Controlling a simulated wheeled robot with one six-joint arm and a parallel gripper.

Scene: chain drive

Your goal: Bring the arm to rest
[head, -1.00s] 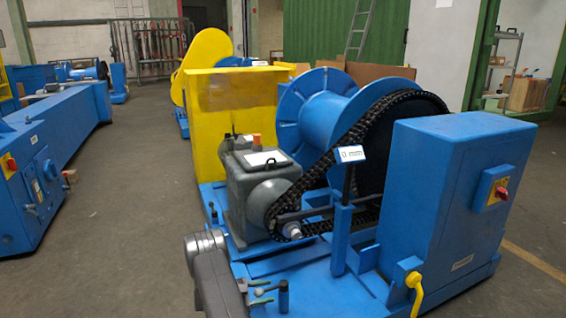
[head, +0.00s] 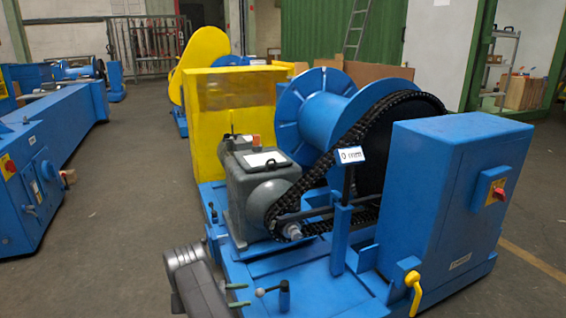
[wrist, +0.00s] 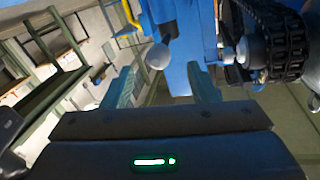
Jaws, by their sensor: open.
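My gripper (head: 240,295) is at the bottom of the head view, at the end of my grey arm, with its green fingers apart. In the wrist view the two fingers (wrist: 164,84) also stand apart with nothing gripped between them. A lever with a pale ball knob (head: 260,292) stands just right of the fingertips in the head view. The knob (wrist: 158,56) shows beyond the fingers in the wrist view; I cannot tell the exact gap.
The blue machine base carries a grey gearbox (head: 252,200), a black chain (head: 333,157), a blue drum (head: 327,118) and a gauge reading "0 mm" (head: 351,155). A blue cabinet (head: 440,200) stands right. Open floor (head: 130,200) lies left, before another blue machine (head: 40,170).

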